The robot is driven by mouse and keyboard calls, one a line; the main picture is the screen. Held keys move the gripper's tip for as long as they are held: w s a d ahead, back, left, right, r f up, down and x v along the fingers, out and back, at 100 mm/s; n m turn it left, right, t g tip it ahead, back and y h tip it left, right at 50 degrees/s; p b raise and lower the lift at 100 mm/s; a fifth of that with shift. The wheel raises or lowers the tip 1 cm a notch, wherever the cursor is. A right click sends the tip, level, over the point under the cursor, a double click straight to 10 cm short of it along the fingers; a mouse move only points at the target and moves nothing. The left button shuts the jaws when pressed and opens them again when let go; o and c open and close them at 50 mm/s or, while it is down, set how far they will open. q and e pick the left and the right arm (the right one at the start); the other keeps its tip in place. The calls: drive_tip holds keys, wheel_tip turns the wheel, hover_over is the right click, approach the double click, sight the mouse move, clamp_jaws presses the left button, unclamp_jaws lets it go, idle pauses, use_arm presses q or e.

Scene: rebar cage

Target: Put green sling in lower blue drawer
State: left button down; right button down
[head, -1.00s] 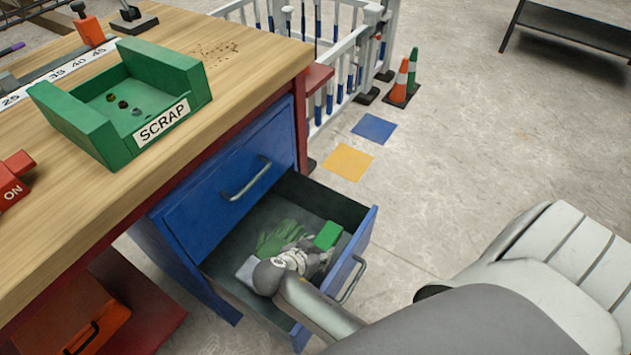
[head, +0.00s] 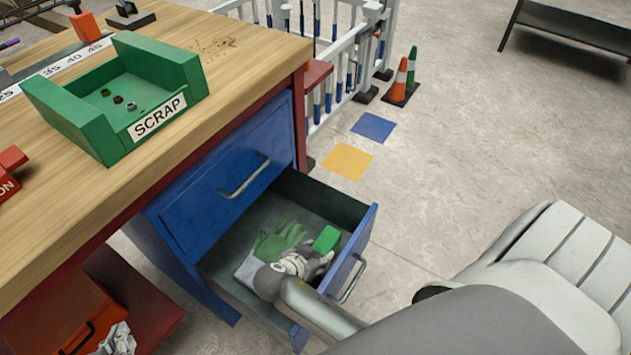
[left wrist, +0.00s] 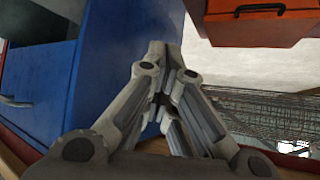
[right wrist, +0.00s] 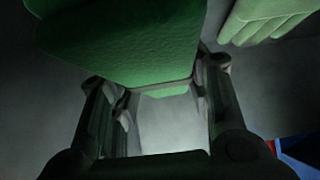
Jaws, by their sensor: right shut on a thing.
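The green sling (head: 326,238), a folded block-like bundle, is inside the open lower blue drawer (head: 362,240). My right gripper (head: 316,258) reaches down into this drawer and is shut on the sling. In the right wrist view the sling (right wrist: 125,45) lies between the fingers; whether it touches the drawer floor is unclear. My left gripper (head: 118,342) is low at the bottom left, beside the orange box. In the left wrist view its fingers (left wrist: 164,50) come together with nothing seen between them.
A green glove (head: 280,240) and a pale grey item (head: 248,268) lie in the drawer. The upper blue drawer (head: 225,180) is shut above. The bench carries a green SCRAP tray (head: 160,120). An orange box (head: 60,320) sits on the red lower shelf.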

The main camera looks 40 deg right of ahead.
drive_tip(key=shift+f, duration=0.4)
drive_tip(key=c, duration=0.8)
unclamp_jaws()
drive_tip(key=shift+f, duration=0.1)
use_arm(q)
drive_tip(key=shift+w+d+r+t, duration=0.25)
drive_tip(key=shift+w+r+t, duration=0.15)
drive_tip(key=shift+w+r, duration=0.1)
drive_tip(key=shift+w+d+r+t, duration=0.2)
drive_tip(key=shift+w+r+t, duration=0.2)
drive_tip(key=shift+r, duration=0.1)
use_arm(e)
drive_tip(key=shift+o, duration=0.2)
drive_tip(key=shift+r, duration=0.75)
drive_tip(key=p+v, duration=0.2)
drive_tip(key=v, duration=0.4)
drive_tip(key=shift+s+a+r, duration=0.1)
drive_tip(key=shift+a+r, duration=0.1)
drive_tip(key=shift+s+a+r, duration=0.1)
drive_tip(key=shift+a+r, duration=0.15)
use_arm(q)
drive_tip(key=s+a+f+g, duration=0.2)
drive_tip(key=s+f+g, duration=0.1)
drive_tip(key=s, duration=0.3)
drive_tip(key=s+a+f+g+y, duration=0.1)
drive_tip(key=s+a+f+g, duration=0.1)
drive_tip(key=s+g, duration=0.3)
drive_tip(key=shift+s+a+f+y, duration=0.2)
drive_tip(key=shift+s+f+y, duration=0.1)
drive_tip(key=shift+s+f, duration=0.6)
